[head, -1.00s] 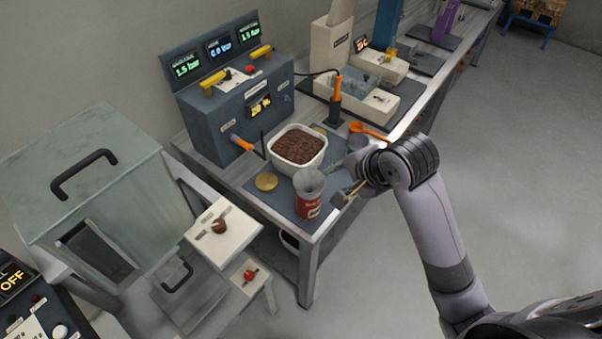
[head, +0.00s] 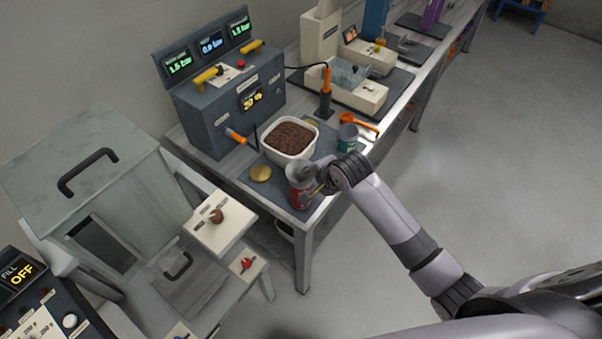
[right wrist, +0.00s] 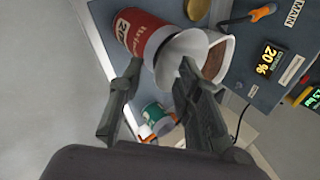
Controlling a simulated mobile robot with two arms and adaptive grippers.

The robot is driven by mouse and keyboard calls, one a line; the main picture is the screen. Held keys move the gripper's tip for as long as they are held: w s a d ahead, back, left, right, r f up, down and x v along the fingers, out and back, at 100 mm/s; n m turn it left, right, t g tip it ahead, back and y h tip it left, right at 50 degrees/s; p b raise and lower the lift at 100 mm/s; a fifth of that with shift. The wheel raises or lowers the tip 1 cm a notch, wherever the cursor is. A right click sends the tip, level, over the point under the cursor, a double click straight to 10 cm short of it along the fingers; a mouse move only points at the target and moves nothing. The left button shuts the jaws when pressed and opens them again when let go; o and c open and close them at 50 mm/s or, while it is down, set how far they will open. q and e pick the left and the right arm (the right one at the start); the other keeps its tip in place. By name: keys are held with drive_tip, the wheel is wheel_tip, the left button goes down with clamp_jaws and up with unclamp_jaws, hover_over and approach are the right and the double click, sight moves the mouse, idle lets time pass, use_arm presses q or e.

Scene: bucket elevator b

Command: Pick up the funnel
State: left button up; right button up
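The grey funnel (head: 299,171) sits in the top of a red can (head: 300,194) on the dark mat near the table's front corner. In the right wrist view the pale funnel (right wrist: 181,48) shows just beyond my fingertips, with the red can (right wrist: 139,33) at the upper left. My right gripper (head: 320,183) is beside the funnel and can, on their right. In the right wrist view its fingers (right wrist: 160,66) are spread apart, with nothing clearly held; whether one touches the funnel I cannot tell. My left gripper is not in view.
A white tub (head: 291,139) of brown granules stands behind the can. A gold lid (head: 260,173) lies to the left. A green can (head: 347,138) and an orange scoop (head: 362,121) are to the right. A control box (head: 225,112) stands at the back.

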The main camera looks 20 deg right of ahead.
drive_tip(key=shift+x, duration=0.95)
drive_tip(key=shift+c, duration=0.6)
clamp_jaws()
